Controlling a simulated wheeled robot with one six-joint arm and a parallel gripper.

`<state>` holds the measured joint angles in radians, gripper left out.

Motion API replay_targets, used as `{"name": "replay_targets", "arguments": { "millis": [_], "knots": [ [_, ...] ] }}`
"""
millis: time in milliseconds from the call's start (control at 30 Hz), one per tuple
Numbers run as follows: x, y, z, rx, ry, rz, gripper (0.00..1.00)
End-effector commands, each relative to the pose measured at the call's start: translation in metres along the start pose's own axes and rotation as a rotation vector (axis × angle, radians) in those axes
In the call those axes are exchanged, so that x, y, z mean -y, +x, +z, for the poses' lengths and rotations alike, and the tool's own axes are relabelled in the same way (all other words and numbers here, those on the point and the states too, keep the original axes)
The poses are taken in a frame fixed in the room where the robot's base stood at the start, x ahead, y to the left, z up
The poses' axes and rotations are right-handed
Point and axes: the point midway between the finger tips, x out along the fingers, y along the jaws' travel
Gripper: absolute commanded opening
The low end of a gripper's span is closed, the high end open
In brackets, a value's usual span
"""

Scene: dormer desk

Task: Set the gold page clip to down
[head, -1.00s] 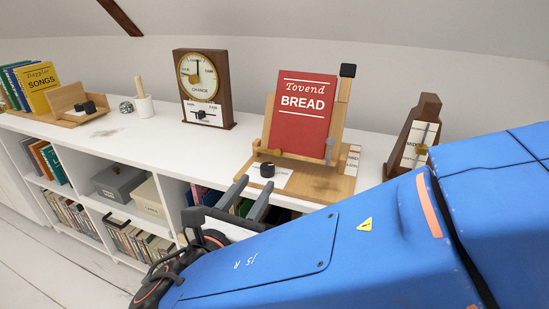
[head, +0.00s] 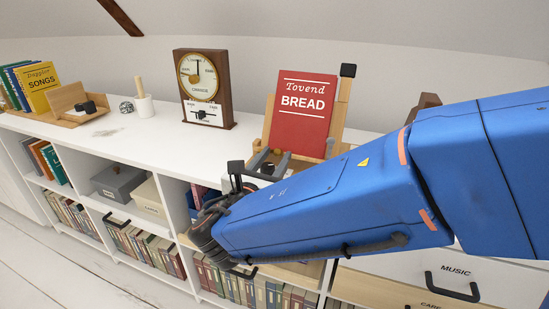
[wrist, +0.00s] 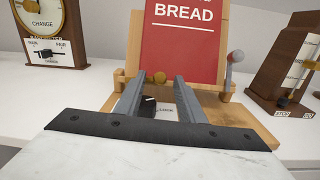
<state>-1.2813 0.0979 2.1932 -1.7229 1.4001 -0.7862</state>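The gold page clip (wrist: 159,78) shows in the wrist view at the lower left of the red BREAD book (wrist: 185,40), on the wooden book stand (wrist: 228,112). Its rounded end faces me and it seems to lie roughly sideways. My gripper (wrist: 158,83) is open and empty. Its two grey fingers point at the stand, with the clip between the fingertips in the picture. I cannot tell how far the tips are from it. A silver clip (wrist: 234,60) stands upright at the book's lower right.
A black knob (wrist: 148,103) on a label card sits low on the stand, partly behind my left finger. A dark wooden device (wrist: 285,75) stands to the right. The white shelf top (head: 110,137) is clear between clock and stand.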

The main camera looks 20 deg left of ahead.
Motion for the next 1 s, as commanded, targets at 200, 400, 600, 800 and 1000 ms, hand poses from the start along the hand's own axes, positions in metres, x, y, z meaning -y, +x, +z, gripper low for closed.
{"name": "replay_targets", "arguments": {
  "millis": [200, 400, 600, 800, 1000],
  "knots": [
    [-0.0001, 0.0026, 0.0001, 0.0, 0.0, 0.0, 0.36],
    [-0.0001, 0.0024, 0.0001, 0.0, 0.0, 0.0, 0.16],
    [-0.0002, 0.0023, 0.0, 0.0, 0.002, 0.0, 0.0],
    [-0.0015, 0.0003, -0.0047, 0.003, 0.081, -0.037, 0.0],
    [-0.0012, -0.001, -0.0069, 0.004, 0.122, -0.057, 0.0]
  ]
}}
